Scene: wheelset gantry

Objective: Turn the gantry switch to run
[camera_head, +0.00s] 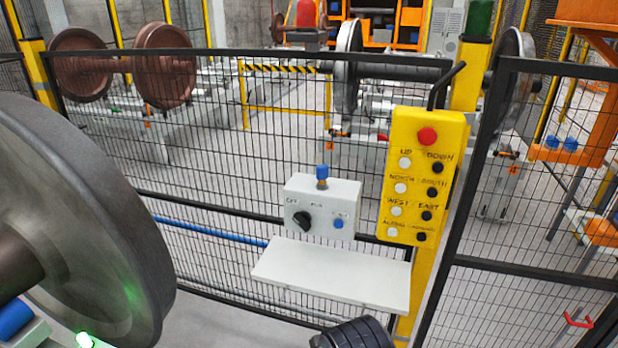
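The switch box (322,205) is a small white box mounted on the mesh fence in the middle of the view. Its black rotary switch (301,220) is at the left of the front face, below lettering that looks like OFF, with RUN lettering to its right. The knob's exact pointing is too small to tell. A blue button (338,224) sits at the right of the face, and a blue-topped fitting (322,174) stands on top of the box.
A white shelf (330,274) juts out below the box. A yellow pendant (422,175) with a red button and several white and black buttons hangs at right. A large dark wheel (85,220) fills the left.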

